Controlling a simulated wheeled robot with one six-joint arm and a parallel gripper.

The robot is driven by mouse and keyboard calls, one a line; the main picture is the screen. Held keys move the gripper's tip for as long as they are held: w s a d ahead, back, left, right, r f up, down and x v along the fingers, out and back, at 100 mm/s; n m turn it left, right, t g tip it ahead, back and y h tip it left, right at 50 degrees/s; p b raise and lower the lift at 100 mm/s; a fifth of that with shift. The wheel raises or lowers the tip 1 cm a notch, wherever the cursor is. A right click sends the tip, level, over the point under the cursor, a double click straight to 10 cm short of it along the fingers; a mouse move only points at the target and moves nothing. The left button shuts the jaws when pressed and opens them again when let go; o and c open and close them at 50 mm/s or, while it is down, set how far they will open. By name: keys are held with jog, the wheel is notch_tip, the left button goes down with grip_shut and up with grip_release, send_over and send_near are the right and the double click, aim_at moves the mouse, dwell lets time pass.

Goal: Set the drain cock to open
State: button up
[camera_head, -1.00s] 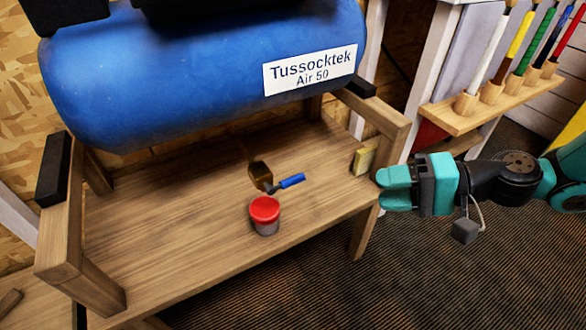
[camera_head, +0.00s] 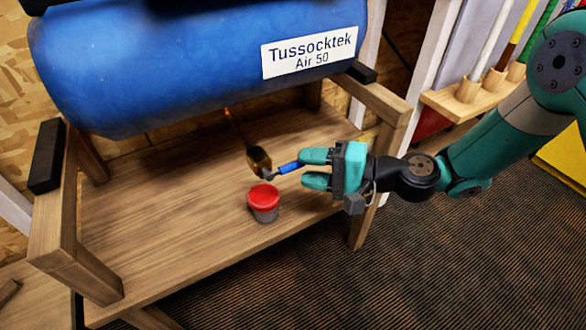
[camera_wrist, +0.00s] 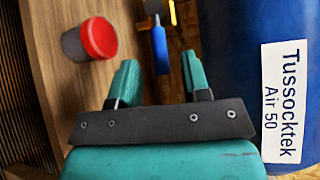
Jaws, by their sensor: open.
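The drain cock has a brass body (camera_head: 258,160) that hangs under the blue tank, above the wooden shelf. Its blue lever handle (camera_head: 290,168) sticks out to the right, towards my gripper (camera_head: 303,168). My gripper is open. In the wrist view the handle (camera_wrist: 160,49) shows in the gap between the two green fingertips (camera_wrist: 159,58), apart from both. In the head view the fingertips are at the handle's outer end, one above and one below it. I cannot tell whether they touch it.
A grey cup with a red top (camera_head: 264,200) stands on the wooden shelf (camera_head: 180,235) just below the cock. The blue tank (camera_head: 190,60) is above, with its white label (camera_head: 314,52). A wooden post (camera_head: 385,115) rises behind my gripper. The shelf's left part is clear.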

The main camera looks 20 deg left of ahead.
aim_at(299, 167)
jog(key=shift+s+a+f, duration=0.1)
jog(key=shift+a+f, duration=0.05)
jog(key=shift+a, duration=0.8)
jog(key=shift+s+a+f, duration=0.1)
jog(key=shift+a, duration=0.85)
grip_shut()
